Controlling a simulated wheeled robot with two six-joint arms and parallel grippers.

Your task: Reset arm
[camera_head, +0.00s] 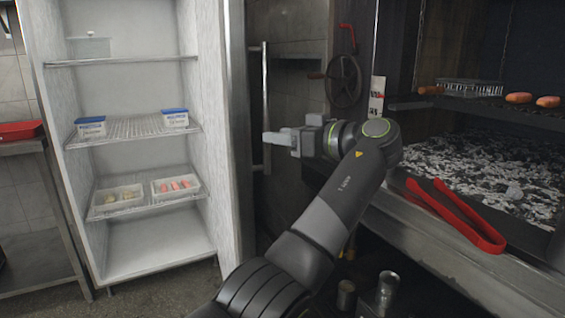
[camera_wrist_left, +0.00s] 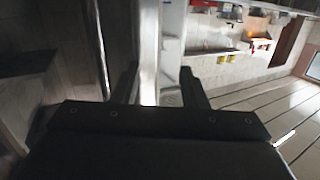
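My left gripper (camera_head: 269,138) is in the middle of the head view, pointing left near the vertical bar handle (camera_head: 265,95) beside the open white cabinet (camera_head: 150,245). In the left wrist view my left gripper (camera_wrist_left: 160,78) shows two dark fingers spread apart with nothing held between them. A vertical metal bar (camera_wrist_left: 101,50) stands left of the fingers there. Whether any finger touches the handle cannot be told. My right gripper is in neither view.
Red tongs (camera_head: 455,212) lie on the grill's front ledge at right, beside grey coals (camera_head: 490,170). Sausages (camera_head: 519,98) lie on the rack above. The cabinet shelves hold blue-lidded tubs (camera_head: 91,128) and trays (camera_head: 118,199). A red tray (camera_head: 20,130) sits far left.

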